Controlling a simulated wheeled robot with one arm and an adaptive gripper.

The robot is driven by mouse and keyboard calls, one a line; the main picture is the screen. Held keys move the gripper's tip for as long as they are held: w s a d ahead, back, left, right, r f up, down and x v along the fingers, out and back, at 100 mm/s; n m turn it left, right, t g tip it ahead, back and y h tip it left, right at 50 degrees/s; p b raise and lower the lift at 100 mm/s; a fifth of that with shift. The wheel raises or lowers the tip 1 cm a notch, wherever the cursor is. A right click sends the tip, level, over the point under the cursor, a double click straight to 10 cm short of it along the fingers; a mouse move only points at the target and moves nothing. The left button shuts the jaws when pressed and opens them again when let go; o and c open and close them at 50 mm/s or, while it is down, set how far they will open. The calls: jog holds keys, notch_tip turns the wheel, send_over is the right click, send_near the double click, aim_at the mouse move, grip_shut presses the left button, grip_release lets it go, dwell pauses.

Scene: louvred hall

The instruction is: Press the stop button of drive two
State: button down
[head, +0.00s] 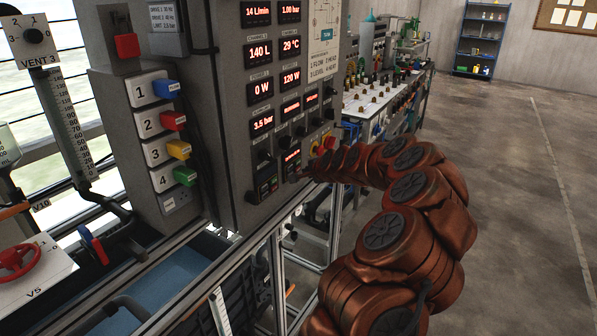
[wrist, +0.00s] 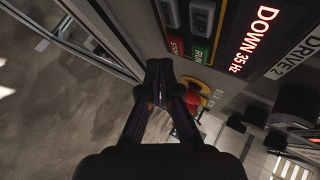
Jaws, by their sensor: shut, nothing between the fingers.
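Drive two's panel, labelled DRIVE 2 (wrist: 297,48), is tilted in the wrist view. Its lit display (wrist: 262,38) reads DOWN 35 Hz. The small red stop button (wrist: 176,46) is beside the green run button (wrist: 197,54), with grey keys above them. My gripper (wrist: 159,68) is shut and empty. Its tips appear just below and left of the stop button; I cannot tell whether they touch the panel. In the head view my gripper (head: 307,172) is at the lower right of the cabinet, beside drive two's unit (head: 292,163); the stop button is not distinguishable there.
A yellow-and-red emergency stop (wrist: 197,86) sits close to my fingers, partly hidden. Another drive unit (head: 265,181) is to the left on the cabinet (head: 222,150). A bench (head: 366,102) with bottles stands behind. Open floor (head: 505,190) lies right.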

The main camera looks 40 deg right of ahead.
jog(key=shift+s+d+b, duration=0.25)
jog(key=shift+s+b, duration=0.25)
jog(key=shift+s, duration=0.3)
jog(key=shift+s+d+b, duration=0.25)
jog(key=shift+s+b, duration=0.2)
jog(key=shift+s, duration=0.35)
jog(key=shift+s+d+b, duration=0.25)
jog(key=shift+s+b, duration=0.25)
jog(key=shift+s, duration=0.3)
